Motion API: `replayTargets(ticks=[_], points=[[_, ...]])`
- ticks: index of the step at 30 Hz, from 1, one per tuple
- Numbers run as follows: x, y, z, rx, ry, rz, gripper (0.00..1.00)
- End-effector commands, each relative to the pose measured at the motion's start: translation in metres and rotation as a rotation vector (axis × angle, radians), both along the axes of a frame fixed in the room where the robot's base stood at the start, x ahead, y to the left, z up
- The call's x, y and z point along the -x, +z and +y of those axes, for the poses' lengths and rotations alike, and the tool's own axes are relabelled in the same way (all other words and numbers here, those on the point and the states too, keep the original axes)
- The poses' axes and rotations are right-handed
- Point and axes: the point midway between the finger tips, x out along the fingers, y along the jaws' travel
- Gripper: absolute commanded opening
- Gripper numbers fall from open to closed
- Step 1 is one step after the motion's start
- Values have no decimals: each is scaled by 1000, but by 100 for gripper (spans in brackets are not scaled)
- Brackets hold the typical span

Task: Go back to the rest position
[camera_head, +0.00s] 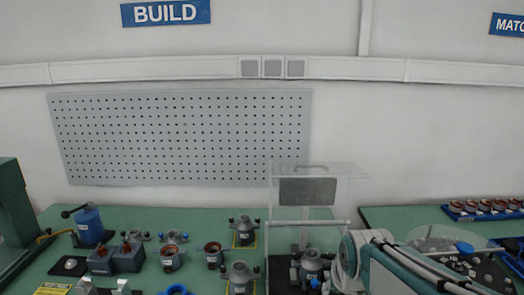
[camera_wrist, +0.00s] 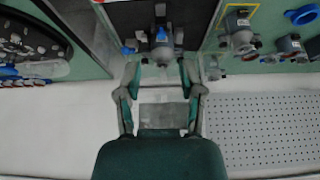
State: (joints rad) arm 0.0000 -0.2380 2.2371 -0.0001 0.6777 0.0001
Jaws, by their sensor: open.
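My gripper (camera_wrist: 162,80) shows in the wrist view with its two green-and-grey fingers spread apart and nothing between them. The table is at the top of that view, and a grey motor-like unit (camera_wrist: 161,42) with a blue knob lies beyond the fingertips, apart from them. In the head view my arm (camera_head: 385,262) crosses the lower right, beside the clear test enclosure (camera_head: 345,178). The fingers cannot be made out there. The same kind of unit (camera_head: 311,264) stands at the enclosure's foot, partly beside my arm.
Several grey units, one on a yellow-edged mat (camera_head: 244,233), stand on the green table left of the enclosure. A blue cylinder device (camera_head: 89,226) stands further left. A round tray of parts (camera_head: 455,246) and blue bins (camera_head: 485,208) are at right. A pegboard (camera_head: 180,137) hangs behind.

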Motion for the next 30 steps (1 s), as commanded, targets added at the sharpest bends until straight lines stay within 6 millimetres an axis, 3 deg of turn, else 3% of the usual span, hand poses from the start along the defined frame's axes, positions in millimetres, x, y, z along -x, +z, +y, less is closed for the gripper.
replayTargets(ticks=[3,9,15,30], points=[[39,15,0,0,0,-14,50],[101,24,0,0,0,-25,50],[141,21,0,0,0,-28,50],[149,20,0,0,0,-26,50]])
